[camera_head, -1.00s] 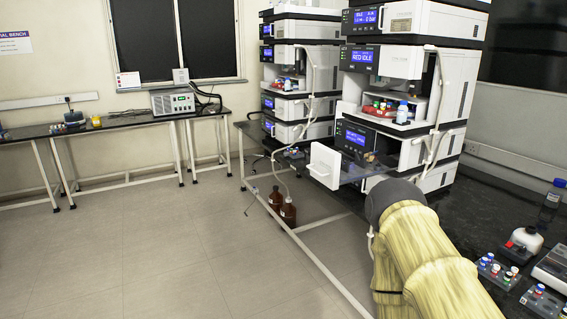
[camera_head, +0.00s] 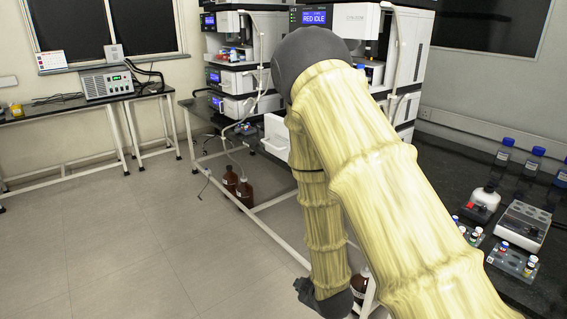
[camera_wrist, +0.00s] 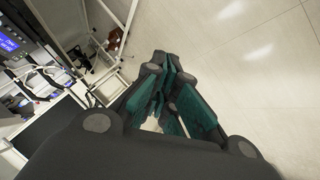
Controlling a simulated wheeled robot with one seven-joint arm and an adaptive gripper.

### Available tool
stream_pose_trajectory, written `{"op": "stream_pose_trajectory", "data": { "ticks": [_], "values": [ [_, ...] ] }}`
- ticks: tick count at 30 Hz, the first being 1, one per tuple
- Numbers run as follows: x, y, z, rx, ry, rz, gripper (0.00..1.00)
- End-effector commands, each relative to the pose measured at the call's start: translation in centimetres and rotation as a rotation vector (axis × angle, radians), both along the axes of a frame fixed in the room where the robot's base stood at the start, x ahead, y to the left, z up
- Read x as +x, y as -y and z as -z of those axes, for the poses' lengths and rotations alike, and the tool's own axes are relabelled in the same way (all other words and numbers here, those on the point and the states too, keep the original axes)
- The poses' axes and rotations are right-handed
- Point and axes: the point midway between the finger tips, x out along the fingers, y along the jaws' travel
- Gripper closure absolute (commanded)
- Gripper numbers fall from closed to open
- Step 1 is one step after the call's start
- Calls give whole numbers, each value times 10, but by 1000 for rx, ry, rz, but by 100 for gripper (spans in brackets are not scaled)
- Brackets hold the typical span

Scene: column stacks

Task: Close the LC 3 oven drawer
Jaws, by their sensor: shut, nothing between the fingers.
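The open oven drawer's white front (camera_head: 275,137) sticks out from the lower part of the nearer instrument stack (camera_head: 402,60) in the head view. My arm hides most of the drawer and its oven unit. My gripper (camera_wrist: 168,100) shows in the wrist view, with its teal-padded fingers shut and empty, above the floor and clear of the stacks. In the head view my arm rises in front of the nearer stack and bends down beside the bench edge; the fingers cannot be made out there. The stack's blue display also shows in the wrist view (camera_wrist: 8,42).
A second stack (camera_head: 240,80) stands behind, to the left. Brown bottles (camera_head: 238,188) stand low by the bench frame. The black bench (camera_head: 450,165) at right carries vial racks (camera_head: 513,260), a grey block (camera_head: 523,222) and blue-capped bottles (camera_head: 504,152). Open floor lies left.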

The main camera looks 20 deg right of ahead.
Motion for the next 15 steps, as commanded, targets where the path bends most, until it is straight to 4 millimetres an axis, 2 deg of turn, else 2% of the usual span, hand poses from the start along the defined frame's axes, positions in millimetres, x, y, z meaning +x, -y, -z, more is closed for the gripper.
{"op": "stream_pose_trajectory", "data": {
  "ticks": [1, 6, 10, 12, 15],
  "values": [
    [22, 1, -20, -43, 67, -43, 100],
    [80, 2, -102, -222, 286, -187, 100],
    [113, 2, -171, -374, 449, -276, 100],
    [125, 1, -207, -455, 528, -312, 100],
    [137, 0, -250, -556, 622, -350, 100]
  ]
}}
